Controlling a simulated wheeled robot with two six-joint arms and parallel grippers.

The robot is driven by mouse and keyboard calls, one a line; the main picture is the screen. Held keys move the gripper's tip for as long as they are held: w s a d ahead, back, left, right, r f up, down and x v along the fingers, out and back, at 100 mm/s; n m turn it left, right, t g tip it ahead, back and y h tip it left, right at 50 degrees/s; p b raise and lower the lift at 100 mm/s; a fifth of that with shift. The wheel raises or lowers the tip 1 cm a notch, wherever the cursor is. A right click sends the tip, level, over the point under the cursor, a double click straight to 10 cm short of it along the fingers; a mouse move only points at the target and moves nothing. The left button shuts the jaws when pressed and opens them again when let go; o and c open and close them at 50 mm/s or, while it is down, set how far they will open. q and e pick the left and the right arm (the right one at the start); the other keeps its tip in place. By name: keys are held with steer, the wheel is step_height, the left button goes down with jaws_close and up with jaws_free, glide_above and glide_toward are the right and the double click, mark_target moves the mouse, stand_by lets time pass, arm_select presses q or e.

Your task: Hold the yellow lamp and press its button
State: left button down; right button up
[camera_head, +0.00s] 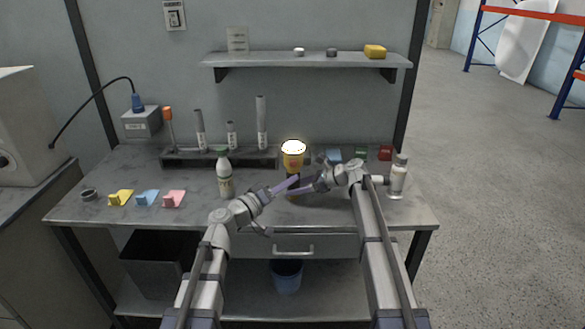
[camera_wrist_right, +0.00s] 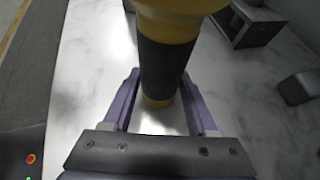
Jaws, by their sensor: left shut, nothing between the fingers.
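The yellow lamp (camera_head: 293,161) stands upright at the middle of the workbench, its top glowing white. In the right wrist view its dark grip (camera_wrist_right: 164,68) runs between the two purple fingers of my right gripper (camera_wrist_right: 160,78), which appear closed on it from both sides. In the head view my right gripper (camera_head: 303,189) reaches the lamp's lower part from the right. My left gripper (camera_head: 297,179) is shut and empty, its tips close to the lamp's front. I cannot tell whether they touch it. The button is not clearly visible.
A white bottle (camera_head: 225,175) stands left of the lamp and a clear bottle (camera_head: 398,177) stands right of my right arm. Behind is a dark rack (camera_head: 180,160) with upright tubes. Yellow, blue and pink pieces (camera_head: 147,198) lie at the left. A shelf (camera_head: 270,61) hangs above.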

steer(key=o, duration=0.5)
steer(key=p+v, duration=0.5)
steer(key=v, duration=0.5)
steer(key=shift+r, duration=0.2)
steer(key=shift+s+a+r+n+g+h+p, duration=0.25)
steer(key=shift+s+a+n+g+h+p, duration=0.75)
steer(key=shift+s+n+p, duration=2.6)
steer(key=shift+s+a+r+n+g+h+p, duration=0.45)
steer(key=shift+s+a+n+h, duration=1.3)
steer(key=shift+s, duration=4)
steer(key=shift+s+a+r+n+g+h+p, duration=0.1)
steer(key=shift+s+a+n+g+h+p, duration=0.7)
steer(key=shift+s+n+h+p, duration=2.1)
steer(key=s+n+y+b, duration=0.1)
steer(key=s+y, duration=0.2)
steer(key=shift+s+a, duration=0.1)
steer(key=shift+s, duration=0.15)
